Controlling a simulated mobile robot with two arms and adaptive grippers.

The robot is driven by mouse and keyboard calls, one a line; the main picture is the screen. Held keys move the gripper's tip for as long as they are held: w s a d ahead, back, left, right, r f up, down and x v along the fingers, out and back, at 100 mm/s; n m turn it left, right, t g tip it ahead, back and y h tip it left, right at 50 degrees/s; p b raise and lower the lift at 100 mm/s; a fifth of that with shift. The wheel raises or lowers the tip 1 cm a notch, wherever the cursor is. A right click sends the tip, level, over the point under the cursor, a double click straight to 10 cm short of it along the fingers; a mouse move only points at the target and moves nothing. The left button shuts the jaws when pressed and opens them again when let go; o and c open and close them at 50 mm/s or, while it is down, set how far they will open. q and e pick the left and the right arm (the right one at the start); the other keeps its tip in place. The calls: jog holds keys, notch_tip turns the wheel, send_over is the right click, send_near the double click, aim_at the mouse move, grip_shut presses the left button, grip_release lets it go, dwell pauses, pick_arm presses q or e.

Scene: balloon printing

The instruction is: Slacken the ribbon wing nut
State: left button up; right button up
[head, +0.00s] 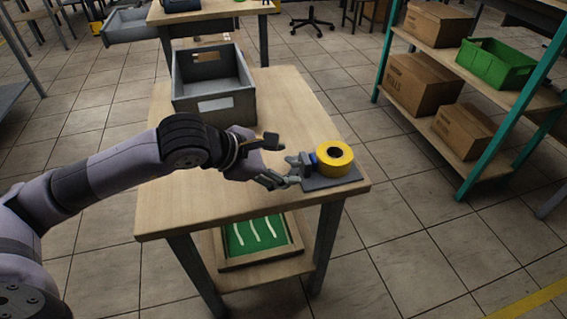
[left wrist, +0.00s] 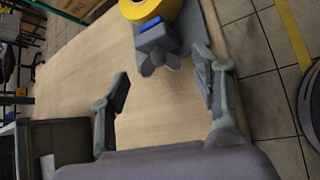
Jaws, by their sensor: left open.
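A yellow ribbon roll (head: 334,158) sits on a grey holder plate (head: 330,182) at the right front corner of the wooden table. A grey wing nut (head: 297,162) is on the holder's left side, beside a small blue part (head: 313,158). In the left wrist view the wing nut (left wrist: 158,62) is ahead of my gripper, below the yellow roll (left wrist: 150,8). My left gripper (head: 280,160) is open and empty, its fingers spread to the left of the wing nut. In the left wrist view its fingertips (left wrist: 162,84) lie either side of the nut's line. My right gripper is out of view.
A grey open crate (head: 212,105) stands on the table's far left part. A green tray with white strips (head: 256,236) is on the lower shelf. A teal-post rack (head: 485,180) with cardboard boxes and a green bin stands right. The table's middle is clear.

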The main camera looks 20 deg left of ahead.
pick_arm(q)
jog(key=shift+w+d+f, duration=0.25)
jog(key=shift+w+f, duration=0.1)
jog(key=shift+f, duration=0.05)
jog(key=shift+c, duration=0.5)
jog(key=c, duration=1.1)
